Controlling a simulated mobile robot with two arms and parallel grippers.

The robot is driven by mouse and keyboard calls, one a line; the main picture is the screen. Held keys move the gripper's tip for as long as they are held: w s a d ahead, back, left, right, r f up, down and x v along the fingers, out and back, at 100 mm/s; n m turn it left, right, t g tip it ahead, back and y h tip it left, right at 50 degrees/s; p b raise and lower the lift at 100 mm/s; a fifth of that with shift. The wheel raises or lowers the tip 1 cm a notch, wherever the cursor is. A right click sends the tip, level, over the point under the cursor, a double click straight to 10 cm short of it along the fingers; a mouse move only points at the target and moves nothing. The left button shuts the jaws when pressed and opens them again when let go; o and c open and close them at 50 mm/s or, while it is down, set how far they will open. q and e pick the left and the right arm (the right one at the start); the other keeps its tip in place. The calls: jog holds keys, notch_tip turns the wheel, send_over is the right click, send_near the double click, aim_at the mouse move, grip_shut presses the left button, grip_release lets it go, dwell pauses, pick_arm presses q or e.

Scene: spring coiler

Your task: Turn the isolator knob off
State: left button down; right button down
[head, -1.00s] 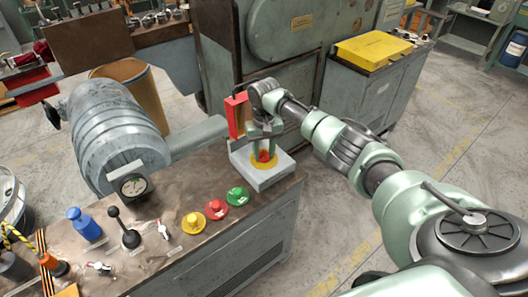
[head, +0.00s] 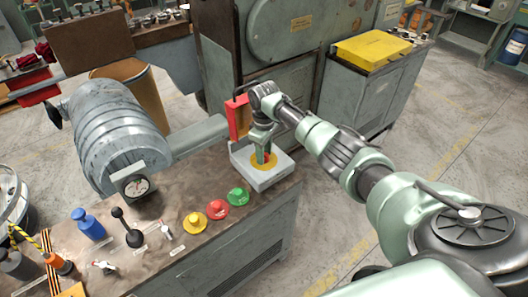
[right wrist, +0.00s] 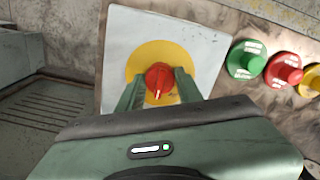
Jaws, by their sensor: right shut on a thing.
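The isolator knob (right wrist: 158,80) is a red round knob on a yellow disc (right wrist: 147,54), set on a pale grey box (right wrist: 200,40). In the head view the box (head: 268,180) stands at the far right corner of the bench, and the knob is mostly hidden by the gripper. My right gripper (head: 263,156) reaches down over it. In the right wrist view the right gripper's fingers (right wrist: 158,88) are shut on the knob, one on each side. A white mark on the knob points toward the bottom of that view. My left gripper is not in view.
Green (head: 238,196), red (head: 218,209) and yellow (head: 194,222) buttons stand left of the box. A black lever (head: 127,230) and a grey cylinder with a gauge (head: 137,187) are farther left. A red-framed panel (head: 238,118) stands close behind the gripper.

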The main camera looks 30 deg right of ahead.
jog(key=n, duration=0.4)
jog(key=shift+n, duration=0.4)
jog(key=n, duration=0.4)
jog(key=shift+w, duration=0.1)
jog(key=c, duration=0.9)
grip_release()
